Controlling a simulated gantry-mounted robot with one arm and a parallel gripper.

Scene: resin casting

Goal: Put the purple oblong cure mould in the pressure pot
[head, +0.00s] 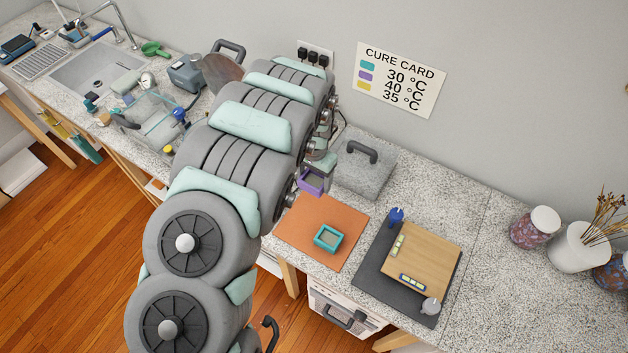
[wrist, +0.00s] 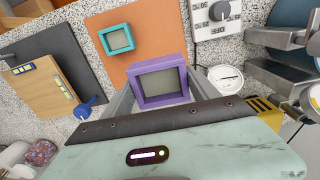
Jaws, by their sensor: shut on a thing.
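The purple cure mould (head: 311,185) is an open-topped frame with a grey-beige inside. It hangs in my gripper (head: 319,165) above the far left edge of the orange mat. In the wrist view the purple mould (wrist: 164,101) sits between the two grey fingers of my gripper (wrist: 160,84), which is shut on it. I cannot pick out the pressure pot for certain. A grey dome-like lid (head: 223,75) with a dark handle (head: 230,46) shows partly behind my arm, which hides what is below it.
A teal mould (head: 328,239) lies on the orange mat (head: 293,232). To the right, a wooden board (head: 430,250) lies on a dark mat (head: 371,275). Jars and a vase (head: 578,246) stand far right. Bare counter lies between.

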